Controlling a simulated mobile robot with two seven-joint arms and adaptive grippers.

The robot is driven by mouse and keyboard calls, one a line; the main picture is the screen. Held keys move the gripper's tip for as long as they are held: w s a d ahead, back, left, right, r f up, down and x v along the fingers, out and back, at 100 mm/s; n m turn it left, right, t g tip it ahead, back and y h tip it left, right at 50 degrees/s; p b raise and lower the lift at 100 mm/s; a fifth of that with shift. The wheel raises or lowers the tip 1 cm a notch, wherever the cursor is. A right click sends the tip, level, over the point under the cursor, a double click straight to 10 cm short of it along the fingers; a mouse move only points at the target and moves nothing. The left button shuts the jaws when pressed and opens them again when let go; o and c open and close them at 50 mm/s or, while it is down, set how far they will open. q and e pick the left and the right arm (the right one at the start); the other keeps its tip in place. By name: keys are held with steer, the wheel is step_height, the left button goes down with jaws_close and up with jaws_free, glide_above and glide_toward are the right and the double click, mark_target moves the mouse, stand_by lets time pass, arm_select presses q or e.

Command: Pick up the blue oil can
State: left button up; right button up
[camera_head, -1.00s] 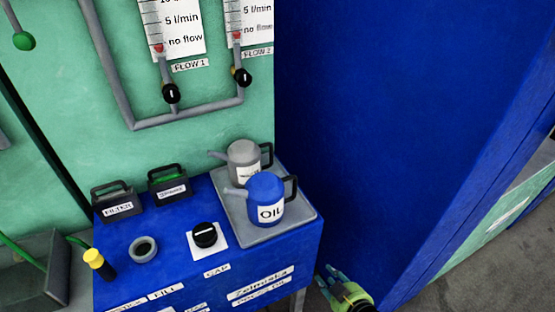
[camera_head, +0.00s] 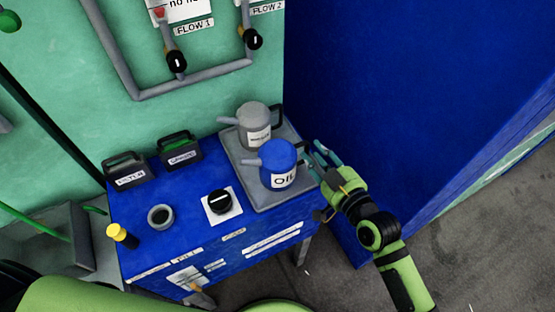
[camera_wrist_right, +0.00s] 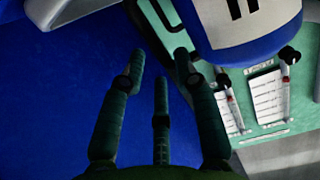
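The blue oil can (camera_head: 278,157), with a white OIL label, stands upright on a grey tray (camera_head: 268,204) at the right end of the blue cabinet. My right gripper (camera_head: 322,158) is just right of the can, beside its handle side, with its fingers apart and nothing between them. In the right wrist view, the oil can's blue body (camera_wrist_right: 250,45) fills the upper right, beyond the spread fingers (camera_wrist_right: 160,70). The can's handle is partly hidden behind the gripper's fingers in the head view. My left gripper does not show.
A grey can (camera_head: 253,125) stands directly behind the oil can on the tray. A large blue panel (camera_head: 400,90) rises behind my right gripper.

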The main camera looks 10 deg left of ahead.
mark_target(309, 141)
steer(key=shift+p+x, duration=0.4)
steer(key=shift+x, duration=1.65)
steer(key=shift+d, duration=0.15)
jaws_close()
steer(key=shift+w+r, duration=0.1)
steer(key=shift+r, duration=0.15)
steer(key=shift+r, duration=0.1)
